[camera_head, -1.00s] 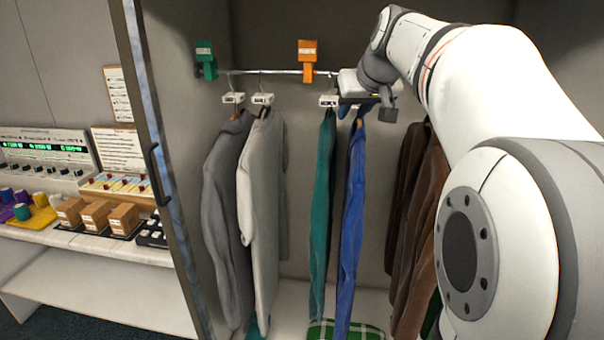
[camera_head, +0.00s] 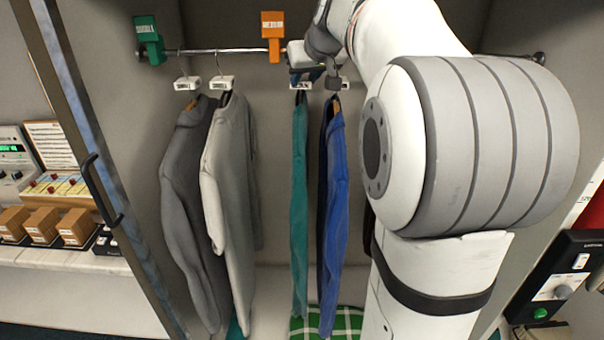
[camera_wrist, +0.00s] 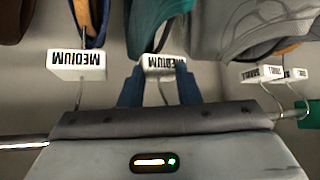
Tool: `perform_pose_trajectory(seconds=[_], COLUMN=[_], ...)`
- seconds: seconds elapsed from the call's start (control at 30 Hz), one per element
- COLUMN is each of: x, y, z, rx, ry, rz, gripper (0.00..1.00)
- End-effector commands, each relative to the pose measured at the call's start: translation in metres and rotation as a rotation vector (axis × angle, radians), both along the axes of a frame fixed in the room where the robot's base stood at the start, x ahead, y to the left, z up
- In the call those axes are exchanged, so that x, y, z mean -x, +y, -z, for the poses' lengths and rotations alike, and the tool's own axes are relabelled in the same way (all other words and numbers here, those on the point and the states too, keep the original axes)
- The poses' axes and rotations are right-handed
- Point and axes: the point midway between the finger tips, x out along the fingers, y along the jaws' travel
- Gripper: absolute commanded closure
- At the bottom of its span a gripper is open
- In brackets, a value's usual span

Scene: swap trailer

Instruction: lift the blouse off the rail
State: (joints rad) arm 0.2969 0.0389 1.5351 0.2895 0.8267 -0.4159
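Several garments hang from the metal rail (camera_head: 230,50). A thin teal garment (camera_head: 299,200), likely the blouse, hangs mid-rail beside a blue garment (camera_head: 335,190). The teal one also shows in the wrist view (camera_wrist: 155,25), with a white MEDIUM tag (camera_wrist: 163,64) on its hanger. My gripper (camera_wrist: 160,88) is open, its two dark blue fingers apart on either side of that hanger's hook and tag. In the head view my gripper (camera_head: 316,72) is at the rail, over the teal and blue hangers, and is partly hidden by my wrist.
Dark grey (camera_head: 190,210) and light grey (camera_head: 230,200) garments hang to the left. Green (camera_head: 149,40) and orange (camera_head: 272,35) markers sit on the rail. A green checked cloth (camera_head: 345,325) lies below. A door frame with handle (camera_head: 100,190) stands left; a control box (camera_head: 555,285) stands right.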

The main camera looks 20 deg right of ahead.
Motion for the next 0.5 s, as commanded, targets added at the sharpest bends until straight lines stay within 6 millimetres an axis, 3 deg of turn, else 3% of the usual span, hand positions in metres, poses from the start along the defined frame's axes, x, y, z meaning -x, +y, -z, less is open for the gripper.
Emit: perform_pose_trajectory(seconds=[0.2, 0.5], x=[-0.02, -0.021], y=[-0.002, -0.003], z=[0.017, 0.02], rx=[-0.001, 0.0], ry=[0.002, 0.0], rz=[0.002, 0.004], gripper=[0.7, 0.73])
